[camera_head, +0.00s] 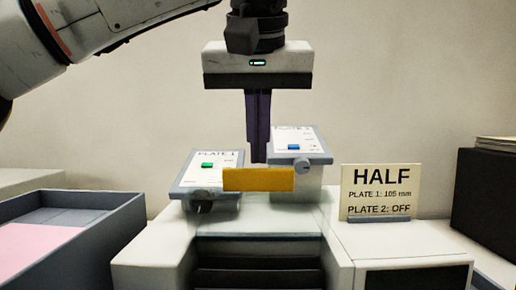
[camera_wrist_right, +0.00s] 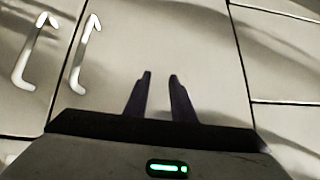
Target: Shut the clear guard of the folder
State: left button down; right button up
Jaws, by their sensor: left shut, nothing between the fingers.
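The folder (camera_head: 218,222) is a pale machine in the middle of the head view. Its two tilted plates are the PLATE 1 panel (camera_head: 190,176) with a green marker and a second panel (camera_head: 310,143) with a blue marker. A yellow bar (camera_head: 258,180) stands in front of the plates. The clear guard shows only faintly around it, and its exact angle is hard to tell. My left gripper (camera_head: 258,160) points down, shut and empty, its tips just above or behind the bar; contact cannot be told. My right gripper (camera_wrist_right: 160,75) shows in the wrist view, fingers apart and empty.
A sign (camera_head: 381,192) reads HALF, PLATE 1: 105 mm, PLATE 2: OFF. A grey tray (camera_head: 115,222) with pink sheet stands at left. A dark box (camera_head: 487,195) stands at right. Cabinet fronts with handles (camera_wrist_right: 85,55) lie beyond my right gripper.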

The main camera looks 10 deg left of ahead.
pick_arm(q)
jog(key=shift+s+d, duration=0.2)
jog(key=shift+s, duration=0.9)
jog(key=shift+s+f, duration=0.2)
jog(key=shift+s, duration=0.05)
jog(key=shift+d, duration=0.1)
